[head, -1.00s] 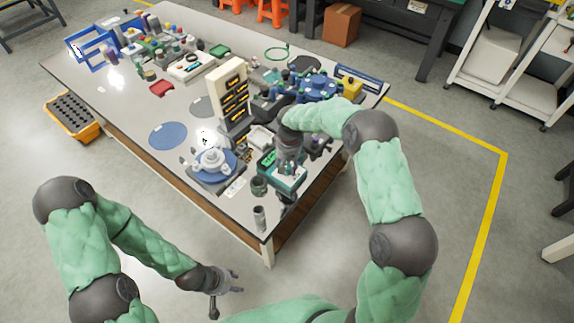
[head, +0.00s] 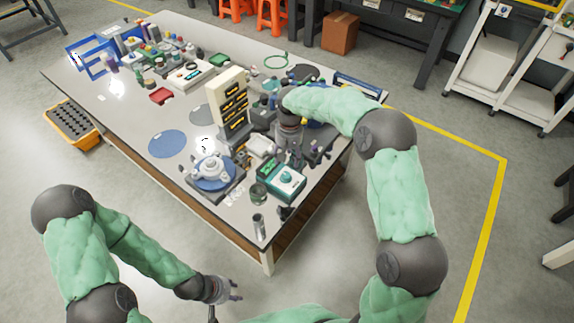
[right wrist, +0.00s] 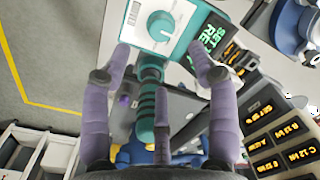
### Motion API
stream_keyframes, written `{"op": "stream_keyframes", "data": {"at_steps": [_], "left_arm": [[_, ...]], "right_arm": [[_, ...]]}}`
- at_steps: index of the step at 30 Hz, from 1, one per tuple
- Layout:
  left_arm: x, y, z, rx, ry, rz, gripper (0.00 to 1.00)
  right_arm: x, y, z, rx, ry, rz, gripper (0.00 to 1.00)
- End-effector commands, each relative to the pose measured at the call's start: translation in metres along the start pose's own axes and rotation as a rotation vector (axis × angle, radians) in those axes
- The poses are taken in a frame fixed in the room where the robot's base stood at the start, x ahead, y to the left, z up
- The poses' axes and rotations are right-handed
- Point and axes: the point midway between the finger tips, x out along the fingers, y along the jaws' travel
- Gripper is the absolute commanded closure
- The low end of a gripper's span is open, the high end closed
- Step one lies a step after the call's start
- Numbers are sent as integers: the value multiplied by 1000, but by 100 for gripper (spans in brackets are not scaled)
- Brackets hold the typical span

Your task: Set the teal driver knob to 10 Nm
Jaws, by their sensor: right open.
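The teal knob (right wrist: 160,27) sits on the pale face of a teal box (right wrist: 178,50) at the top of the right wrist view. A light pointer mark shows on it, but the scale is too small to read. In the head view the knob (head: 286,176) and its box (head: 276,188) are near the table's front corner. A green-lettered display (right wrist: 212,40) is beside the knob. My right gripper (right wrist: 160,66) is open and empty, its fingertips short of the knob and apart from it. My left gripper (head: 234,292) is open and empty, off the table.
A ribbed teal handle (right wrist: 150,105) lies between my right fingers in the wrist view. A labelled bin rack (head: 232,100), a round white fixture (head: 212,172) and a metal cylinder (head: 258,226) stand nearby. The table's (head: 125,108) left middle is mostly clear.

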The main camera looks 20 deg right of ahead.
Motion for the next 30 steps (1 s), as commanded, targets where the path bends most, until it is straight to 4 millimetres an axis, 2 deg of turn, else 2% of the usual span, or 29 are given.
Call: {"op": "stream_keyframes", "data": {"at_steps": [3, 7, 30], "left_arm": [[0, 0, 0, 0, 0, 0, 60], [0, 0, 0, 0, 0, 0, 60], [0, 0, 0, 0, 0, 0, 60]], "right_arm": [[-14, 0, 0, 0, 2, 0, 40], [-21, 0, 0, 0, -1, 1, 40], [-22, 0, 0, 0, -1, 0, 40]]}}
